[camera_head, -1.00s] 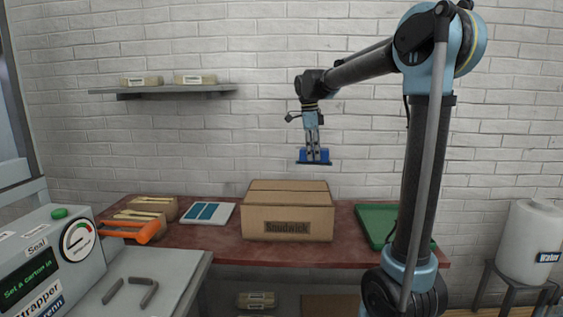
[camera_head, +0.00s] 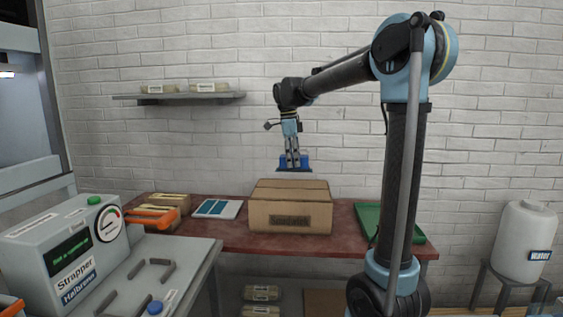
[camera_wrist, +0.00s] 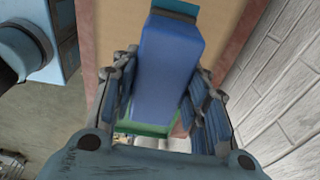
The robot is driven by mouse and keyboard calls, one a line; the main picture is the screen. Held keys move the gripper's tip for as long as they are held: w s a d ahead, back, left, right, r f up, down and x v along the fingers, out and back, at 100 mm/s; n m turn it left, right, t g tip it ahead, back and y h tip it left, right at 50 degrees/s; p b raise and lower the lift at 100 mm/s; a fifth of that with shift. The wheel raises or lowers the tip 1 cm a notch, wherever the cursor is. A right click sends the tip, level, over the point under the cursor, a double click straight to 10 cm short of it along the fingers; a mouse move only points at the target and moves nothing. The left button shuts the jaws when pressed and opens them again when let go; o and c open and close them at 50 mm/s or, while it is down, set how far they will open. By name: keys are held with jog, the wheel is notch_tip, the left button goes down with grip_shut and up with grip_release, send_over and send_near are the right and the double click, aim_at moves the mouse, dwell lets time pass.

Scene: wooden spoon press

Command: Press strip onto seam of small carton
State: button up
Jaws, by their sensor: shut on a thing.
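A closed brown carton (camera_head: 290,214) with a dark label on its front stands on the red-brown table; a seam runs across its top. My gripper (camera_head: 294,165) is above the carton, apart from it. It is shut on a blue block (camera_head: 283,161) that has a thin teal layer along its underside. In the wrist view the blue block (camera_wrist: 165,65) fills the space between the fingers, with teal showing past its far end and the tan carton top (camera_wrist: 120,35) behind it. A white card with blue-teal strips (camera_head: 217,209) lies left of the carton.
Left are open cartons with wooden spoons (camera_head: 167,200), an orange-handled tool (camera_head: 152,219) and the strapper machine (camera_head: 65,250) on a grey bench. A green tray (camera_head: 368,217) lies right of the carton. A wall shelf (camera_head: 180,97) holds packs. A white water tank (camera_head: 525,240) stands right.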

jog(key=shift+s+a, duration=0.1)
jog(key=shift+a, duration=0.35)
jog(key=shift+f, duration=2.9)
jog(key=shift+f, duration=0.8)
jog(key=shift+r, duration=0.1)
jog(key=shift+r, duration=3.4)
